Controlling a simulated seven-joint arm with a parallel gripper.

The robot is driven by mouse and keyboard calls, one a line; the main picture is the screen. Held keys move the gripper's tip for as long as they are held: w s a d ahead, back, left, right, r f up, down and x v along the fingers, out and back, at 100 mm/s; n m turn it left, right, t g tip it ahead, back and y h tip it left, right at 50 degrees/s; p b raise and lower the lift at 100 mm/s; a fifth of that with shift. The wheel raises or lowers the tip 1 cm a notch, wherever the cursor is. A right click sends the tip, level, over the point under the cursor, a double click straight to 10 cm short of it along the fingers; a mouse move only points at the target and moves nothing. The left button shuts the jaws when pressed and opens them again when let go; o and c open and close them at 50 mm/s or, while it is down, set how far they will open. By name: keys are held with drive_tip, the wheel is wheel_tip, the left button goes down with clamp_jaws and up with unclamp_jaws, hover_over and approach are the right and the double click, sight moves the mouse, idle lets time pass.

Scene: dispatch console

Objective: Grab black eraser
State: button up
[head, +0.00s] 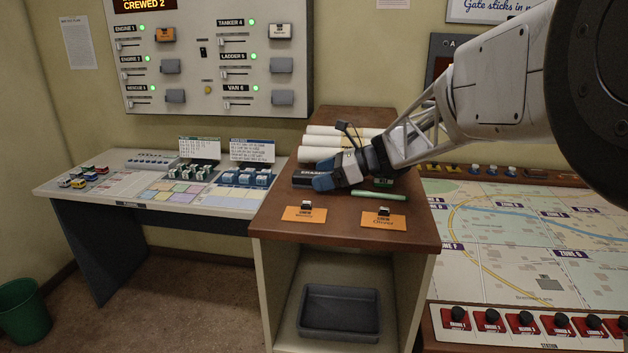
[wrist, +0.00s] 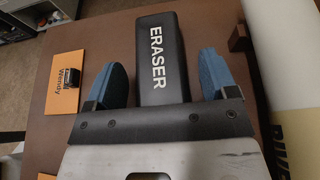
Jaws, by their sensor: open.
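The black eraser (wrist: 163,55), a dark block with "ERASER" in white letters, lies on the brown wooden cabinet top (head: 270,222). In the wrist view it sits between the two blue fingers of my gripper (wrist: 160,82), with a gap on each side. My gripper is open. In the head view my gripper (head: 325,178) is over the cabinet top, and only part of the eraser (head: 304,172) shows behind and beside the fingers. The near end of the eraser is hidden by the gripper body in the wrist view.
Rolled white papers (head: 322,142) lie behind my gripper. A green stick (head: 378,196) lies to its right. Two orange name cards, one reading Wendy (head: 304,214) and another (head: 384,221), lie near the front edge. A dark bin (head: 340,312) stands on the shelf below.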

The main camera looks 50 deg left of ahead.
drive_tip(key=c, duration=1)
drive_tip(key=shift+r, duration=0.1)
drive_tip(key=shift+r, duration=4.95)
